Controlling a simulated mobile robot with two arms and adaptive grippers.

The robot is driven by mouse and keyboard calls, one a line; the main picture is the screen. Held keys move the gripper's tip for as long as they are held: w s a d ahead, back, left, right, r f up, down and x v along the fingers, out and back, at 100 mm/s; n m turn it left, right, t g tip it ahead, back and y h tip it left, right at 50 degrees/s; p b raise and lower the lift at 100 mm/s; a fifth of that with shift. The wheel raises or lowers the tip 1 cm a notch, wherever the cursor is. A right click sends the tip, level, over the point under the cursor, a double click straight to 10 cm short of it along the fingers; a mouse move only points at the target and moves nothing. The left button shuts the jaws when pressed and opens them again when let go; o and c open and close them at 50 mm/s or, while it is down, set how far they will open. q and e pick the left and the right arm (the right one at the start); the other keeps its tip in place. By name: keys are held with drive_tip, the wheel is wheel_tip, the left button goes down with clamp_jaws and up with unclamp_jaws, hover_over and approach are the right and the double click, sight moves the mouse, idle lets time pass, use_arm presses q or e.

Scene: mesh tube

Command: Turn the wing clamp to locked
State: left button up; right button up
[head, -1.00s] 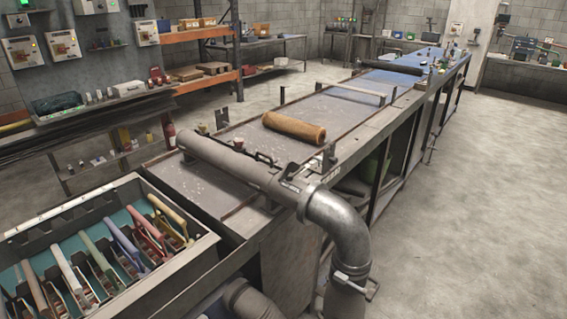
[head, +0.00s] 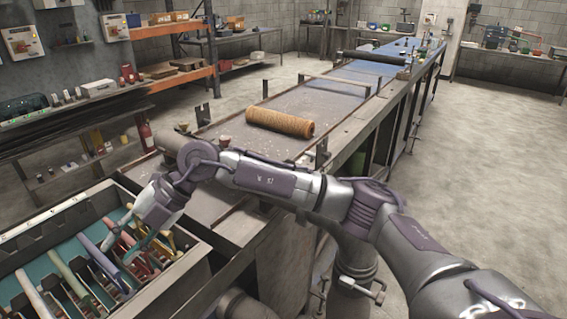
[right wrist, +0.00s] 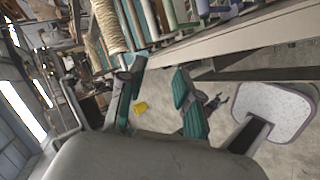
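A metal clamp with a bar handle, likely the wing clamp (head: 372,287), sits on the grey pipe (head: 353,258) at the lower centre of the head view. My right arm crosses above it and hides the pipe elbow. I cannot tell the clamp's locked state. My right gripper (head: 122,244) is far left of the clamp, above the crate of coloured handles. Its teal-padded fingers stand apart in the right wrist view (right wrist: 155,103), with nothing held between them. My left gripper is not in view.
The crate (head: 205,254) holds several coloured handles below my right gripper. A long conveyor table (head: 330,104) with a tan roll (head: 280,122) runs behind my right arm. The floor (head: 480,150) on the right is clear.

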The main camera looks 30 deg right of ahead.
drive_tip(key=w+d+m+t+h, duration=0.1)
drive_tip(key=w+d+h, duration=0.35)
drive_tip(key=d, duration=0.45)
drive_tip(key=m+h, duration=0.8)
drive_tip(key=h, duration=0.2)
approach(285, 161)
drive_tip(key=p+x, duration=0.1)
drive_tip(key=x, duration=0.9)
drive_tip(key=shift+f+p, duration=0.25)
drive_tip(key=shift+p, duration=0.05)
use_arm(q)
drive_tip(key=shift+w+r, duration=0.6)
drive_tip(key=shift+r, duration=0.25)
use_arm(e)
drive_tip(key=shift+c, duration=0.3)
clamp_jaws()
